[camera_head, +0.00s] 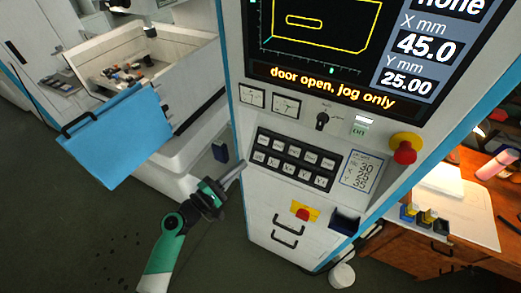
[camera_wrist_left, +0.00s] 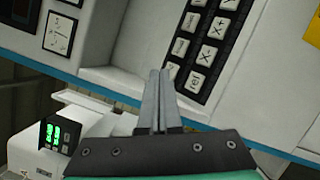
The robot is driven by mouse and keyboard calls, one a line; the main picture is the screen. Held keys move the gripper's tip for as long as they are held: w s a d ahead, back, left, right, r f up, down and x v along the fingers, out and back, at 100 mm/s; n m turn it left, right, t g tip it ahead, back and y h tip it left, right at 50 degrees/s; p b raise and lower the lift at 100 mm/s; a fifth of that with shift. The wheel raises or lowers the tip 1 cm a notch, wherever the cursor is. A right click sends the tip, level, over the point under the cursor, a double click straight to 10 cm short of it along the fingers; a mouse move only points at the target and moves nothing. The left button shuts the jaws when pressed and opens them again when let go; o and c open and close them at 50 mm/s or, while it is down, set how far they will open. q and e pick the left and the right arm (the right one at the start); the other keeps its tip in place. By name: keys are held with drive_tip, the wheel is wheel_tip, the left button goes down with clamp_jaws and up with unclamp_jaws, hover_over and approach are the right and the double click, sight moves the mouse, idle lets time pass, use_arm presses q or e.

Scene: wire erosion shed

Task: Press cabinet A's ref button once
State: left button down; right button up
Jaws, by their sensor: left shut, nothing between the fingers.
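The control cabinet's black key panel (camera_head: 294,158) carries two rows of white buttons, with labels too small to read in the head view. One key reads X+ (camera_wrist_left: 214,28). I cannot tell whether the fingertips touch the cabinet.
Above the panel are two gauges (camera_head: 270,102), a rotary knob (camera_head: 322,120) and a screen reading "door open, jog only". A red mushroom button (camera_head: 405,152) sits right. A blue door (camera_head: 118,138) hangs open at left. A wooden desk (camera_head: 425,245) stands right.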

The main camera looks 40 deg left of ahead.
sight(259, 157)
use_arm(q)
drive_tip(key=shift+f, duration=0.1)
drive_tip(key=w+f+b, duration=0.1)
drive_tip(key=w+b, duration=0.1)
drive_tip(key=w+a+f+b, duration=0.1)
drive_tip(key=w+f+b, duration=0.1)
drive_tip(key=b, duration=0.1)
drive_tip(key=w+f+b, duration=0.2)
drive_tip(key=w, duration=0.1)
drive_tip(key=shift+a, duration=0.3)
drive_tip(key=shift+b, duration=0.3)
idle(1.6)
drive_tip(key=shift+w+a+f+b, duration=0.1)
drive_tip(key=shift+w+f+b, duration=0.25)
drive_tip(key=shift+b, duration=0.1)
